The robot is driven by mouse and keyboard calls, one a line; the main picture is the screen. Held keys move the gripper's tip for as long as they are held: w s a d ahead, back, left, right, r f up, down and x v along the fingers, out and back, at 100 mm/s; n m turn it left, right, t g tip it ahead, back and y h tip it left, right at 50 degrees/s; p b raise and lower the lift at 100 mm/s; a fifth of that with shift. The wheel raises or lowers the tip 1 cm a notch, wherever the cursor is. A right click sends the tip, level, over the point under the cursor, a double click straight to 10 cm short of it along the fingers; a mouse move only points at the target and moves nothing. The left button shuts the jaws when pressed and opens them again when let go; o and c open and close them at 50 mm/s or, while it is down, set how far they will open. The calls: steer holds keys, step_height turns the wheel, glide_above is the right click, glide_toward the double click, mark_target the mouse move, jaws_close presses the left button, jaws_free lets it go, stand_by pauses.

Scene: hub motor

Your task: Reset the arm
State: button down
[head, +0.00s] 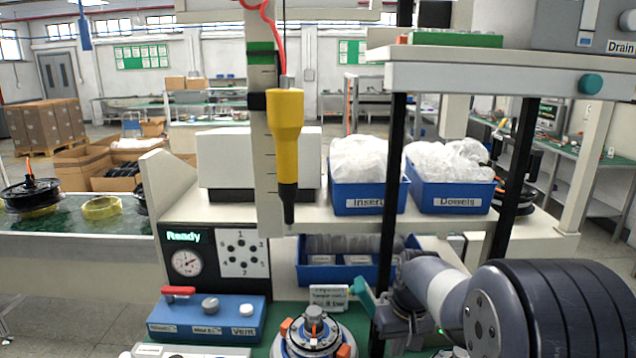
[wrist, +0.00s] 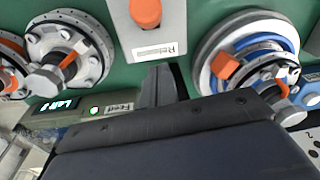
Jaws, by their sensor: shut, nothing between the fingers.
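My arm reaches in from the right in the head view, with my wrist (head: 405,305) low over the green bench, right of the hub motor fixture (head: 313,335). In the wrist view my gripper (wrist: 160,82) shows as dark fingers shut together with nothing between them. It points toward a grey plate with an orange button (wrist: 146,12) labelled "Release". A round hub fixture with orange parts (wrist: 68,52) is to the left, and another with a blue ring (wrist: 250,60) is to the right. The fingertips are hard to make out in the head view.
A yellow driver (head: 285,110) hangs over the bench. Black posts carry a shelf (head: 480,78) above my arm. Blue bins of inserts (head: 368,192) and dowels (head: 450,192) stand behind. A blue valve box (head: 205,320) with a red lever is at the left, below a "Ready" panel (head: 186,252).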

steer(key=shift+w+f+g+p, duration=0.85)
steer(key=shift+g+p, duration=0.15)
steer(key=shift+p, duration=0.55)
step_height(320, 180, up, 10)
steer(key=b, duration=0.1)
steer(key=shift+w+d, duration=0.25)
steer(key=shift+w, duration=0.15)
steer(key=shift+a, duration=0.15)
